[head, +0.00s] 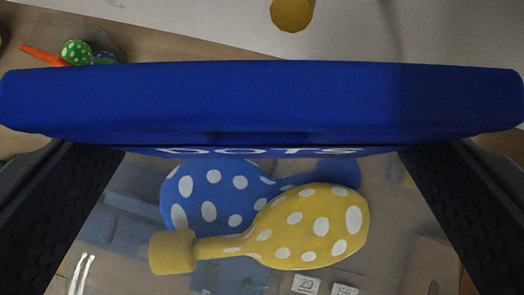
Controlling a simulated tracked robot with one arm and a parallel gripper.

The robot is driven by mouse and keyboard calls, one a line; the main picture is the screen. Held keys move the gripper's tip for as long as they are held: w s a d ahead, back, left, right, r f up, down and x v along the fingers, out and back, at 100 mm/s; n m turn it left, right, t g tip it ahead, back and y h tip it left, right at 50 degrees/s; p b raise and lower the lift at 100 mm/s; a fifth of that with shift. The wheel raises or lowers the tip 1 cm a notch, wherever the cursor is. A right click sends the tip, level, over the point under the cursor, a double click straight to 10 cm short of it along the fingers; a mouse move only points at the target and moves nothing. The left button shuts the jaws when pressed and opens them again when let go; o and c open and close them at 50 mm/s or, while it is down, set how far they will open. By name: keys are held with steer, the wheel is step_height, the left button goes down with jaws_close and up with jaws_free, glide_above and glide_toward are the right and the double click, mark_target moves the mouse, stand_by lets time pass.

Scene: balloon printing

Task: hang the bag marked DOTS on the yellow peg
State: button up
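The bag marked DOTS (262,100) fills the middle of the head view, with a thick blue header across the full width. The white word DOTS shows partly on the header's lower face. Below it, the clear part holds a blue and a yellow balloon with white dots. The dark fingers of my gripper (262,155) stand at the left and right, with the bag between them; they appear shut on it. The header hides the fingertips. The yellow peg (292,12) shows at the top edge, beyond the header and apart from it. Its upper part is cut off.
Another clear bag (120,35) lies at the top left, with a green dotted balloon (76,52) and an orange one (45,56). Small white tags (306,285) show at the bottom through the clear bag. The pale surface around the peg looks clear.

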mark_target(300, 27)
steer(key=shift+w+d+r+p, duration=0.1)
steer(key=shift+w+d+p, duration=0.1)
steer(key=shift+w+p, duration=0.25)
steer(key=shift+w+d+f+p, duration=0.1)
steer(key=shift+w+d+p, duration=0.1)
steer(key=shift+w, duration=0.5)
steer(key=shift+w+d+r+p, duration=0.1)
steer(key=shift+w+d+p, duration=0.1)
steer(key=shift+w+p, duration=0.25)
steer(key=shift+w+d+f+b, duration=0.15)
steer(key=shift+w+f+b, duration=0.35)
steer(key=shift+w, duration=0.35)
